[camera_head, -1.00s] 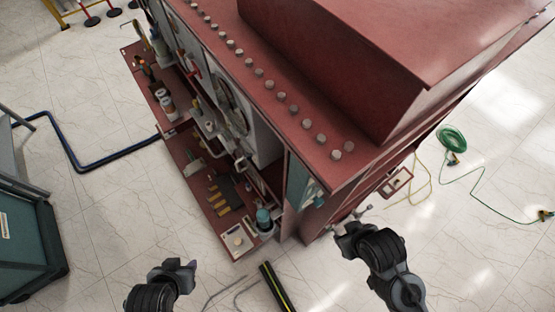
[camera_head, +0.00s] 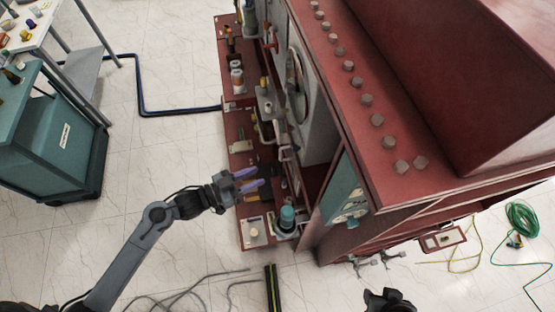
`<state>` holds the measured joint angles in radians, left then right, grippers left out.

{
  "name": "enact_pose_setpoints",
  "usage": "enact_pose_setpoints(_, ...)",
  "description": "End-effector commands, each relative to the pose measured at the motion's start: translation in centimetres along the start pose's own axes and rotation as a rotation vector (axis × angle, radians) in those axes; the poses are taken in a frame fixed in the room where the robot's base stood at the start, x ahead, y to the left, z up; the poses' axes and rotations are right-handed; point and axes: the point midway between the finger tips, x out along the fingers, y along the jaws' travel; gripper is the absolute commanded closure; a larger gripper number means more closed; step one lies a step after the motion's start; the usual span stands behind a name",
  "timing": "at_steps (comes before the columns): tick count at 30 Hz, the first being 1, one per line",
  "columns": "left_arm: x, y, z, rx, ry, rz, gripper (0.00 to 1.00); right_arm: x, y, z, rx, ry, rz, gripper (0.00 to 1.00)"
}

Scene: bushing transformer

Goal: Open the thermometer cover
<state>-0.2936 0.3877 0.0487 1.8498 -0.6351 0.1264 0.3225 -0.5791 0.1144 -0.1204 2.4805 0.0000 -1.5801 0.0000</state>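The red transformer (camera_head: 365,120) fills the upper right of the head view. No thermometer cover can be told for certain at this size. The round grey-white fitting (camera_head: 297,80) on its side face is seen at a steep angle. A teal panel (camera_head: 343,190) with white marks is near the lower corner. My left gripper (camera_head: 254,179) is over the red side shelf, with two purple-tipped fingers apart and nothing seen between them. My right gripper (camera_head: 384,302) is at the bottom edge, dark and partly cut off, so its fingers cannot be read.
The red shelf (camera_head: 237,130) carries several small tools and parts, with a teal-topped cylinder (camera_head: 287,217) at its near end. A teal cabinet (camera_head: 60,145) stands at left. Cables and a black-yellow bar (camera_head: 272,288) lie on the floor. A green hose coil (camera_head: 522,218) is at right.

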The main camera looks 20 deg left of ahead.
Motion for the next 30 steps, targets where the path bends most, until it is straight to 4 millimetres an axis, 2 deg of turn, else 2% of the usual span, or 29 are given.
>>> enact_pose_setpoints(1, 0.1, -1.6, 1.3, 0.011, 0.035, 0.026, 0.64, 1.9, 0.0, 0.6, 0.0, 0.0, 0.001, 0.57)
enact_pose_setpoints(3, -0.1, -3.0, 1.2, 0.019, 0.072, 0.054, 0.64, 2.9, 0.0, 0.9, -0.001, -0.002, 0.002, 0.57)
enact_pose_setpoints(9, -0.1, -5.1, 0.6, 0.031, 0.115, 0.083, 0.64, 3.6, 0.0, 1.2, -0.005, -0.004, 0.005, 0.57)
enact_pose_setpoints(14, 1.4, -5.0, 0.1, 0.031, 0.121, 0.085, 0.64, 3.1, 0.1, 1.1, -0.008, -0.003, 0.007, 0.57)
enact_pose_setpoints(24, 6.7, -4.5, -0.6, 0.03, 0.12, 0.085, 0.64, 2.1, 0.2, 0.8, -0.008, -0.002, 0.007, 0.57)
enact_pose_setpoints(30, 9.1, -4.4, -0.7, 0.031, 0.117, 0.084, 0.64, 1.8, 0.1, 0.7, -0.006, -0.001, 0.005, 0.57)
